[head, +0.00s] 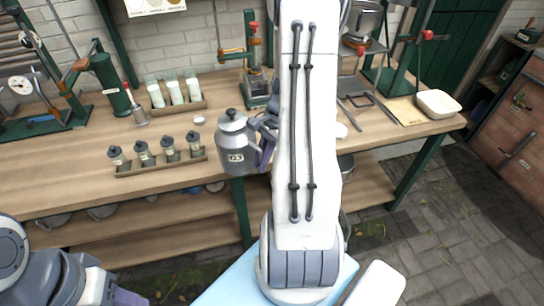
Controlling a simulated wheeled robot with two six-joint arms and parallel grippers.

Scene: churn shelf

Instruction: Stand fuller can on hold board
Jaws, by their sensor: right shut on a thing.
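A grey metal milk can (232,132) with a lid and a dark label is held upright in front of the bench edge, mid-picture. My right gripper (264,143) is shut on it from its right side; my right arm hides part of the gripper. Another metal can (361,20) stands on a stand at the back right. A pale flat board (404,111) lies on the right of the bench, partly under a white dish. I cannot tell if it is the hold board. My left gripper (132,298) is at the bottom left, mostly cut off; its opening does not show.
The wooden bench (80,178) carries a rack of small dark-topped bottles (160,163), a rack of pale-filled glasses (178,106) and green presses (108,82). The white dish (438,103) sits near the right end. My arm hides the middle of the bench.

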